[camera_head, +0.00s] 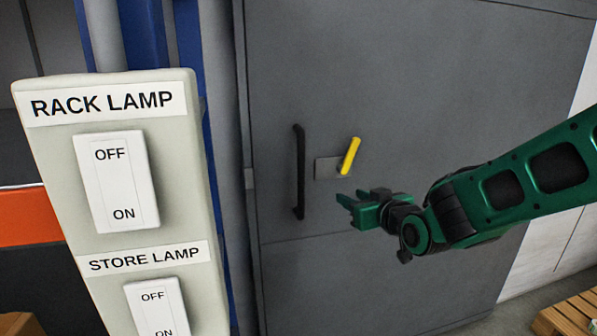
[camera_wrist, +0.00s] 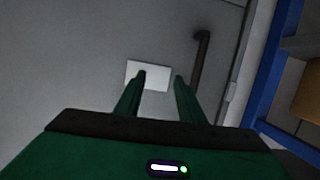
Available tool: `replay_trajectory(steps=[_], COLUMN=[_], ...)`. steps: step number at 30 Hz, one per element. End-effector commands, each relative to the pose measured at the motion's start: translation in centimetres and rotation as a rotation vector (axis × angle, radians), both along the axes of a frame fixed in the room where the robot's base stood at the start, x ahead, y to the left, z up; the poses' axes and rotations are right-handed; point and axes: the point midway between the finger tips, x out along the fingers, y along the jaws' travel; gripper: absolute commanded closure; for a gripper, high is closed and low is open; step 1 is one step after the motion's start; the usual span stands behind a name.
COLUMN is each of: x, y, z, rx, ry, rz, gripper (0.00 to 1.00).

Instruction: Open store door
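The grey store door (camera_head: 420,90) fills the middle of the head view and looks shut. It carries a black vertical pull handle (camera_head: 299,172) and, to its right, a yellow lever (camera_head: 349,156) tilted up on a grey plate (camera_head: 327,168). My gripper (camera_head: 342,206) is in front of the door, below the lever, and appears apart from it. In the wrist view my gripper's two green fingers (camera_wrist: 160,82) stand apart with nothing between them. The plate (camera_wrist: 148,76) shows pale behind the left finger, and the dark pull handle (camera_wrist: 201,60) is right of the fingers. The yellow lever is not visible there.
A pale switch post (camera_head: 45,150) with a rack lamp switch (camera_head: 117,181) and a store lamp switch (camera_head: 157,308) stands close at left. Blue and orange rack parts (camera_head: 30,216) are behind it. A wooden pallet (camera_head: 572,315) lies at lower right.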

Motion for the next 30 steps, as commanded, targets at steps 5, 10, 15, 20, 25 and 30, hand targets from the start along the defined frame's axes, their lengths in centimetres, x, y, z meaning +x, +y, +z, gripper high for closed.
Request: replay_trajectory(steps=[5, 10, 15, 20, 25, 30], x=[-0.2, -0.4, 0.9, 3.4, 6.0, 7.9], y=[6.1, 8.2, 9.1, 10.3, 11.7, 12.7], z=[2.5, 3.7, 3.9, 3.8, 3.9, 3.9], rx=[0.098, 0.141, 0.147, 0.146, 0.146, 0.145], ry=[-0.150, -0.211, -0.217, -0.215, -0.216, -0.217], rz=[0.101, 0.133, 0.135, 0.134, 0.134, 0.134], gripper=[0.64, 0.64, 0.64, 0.64, 0.64, 0.64])
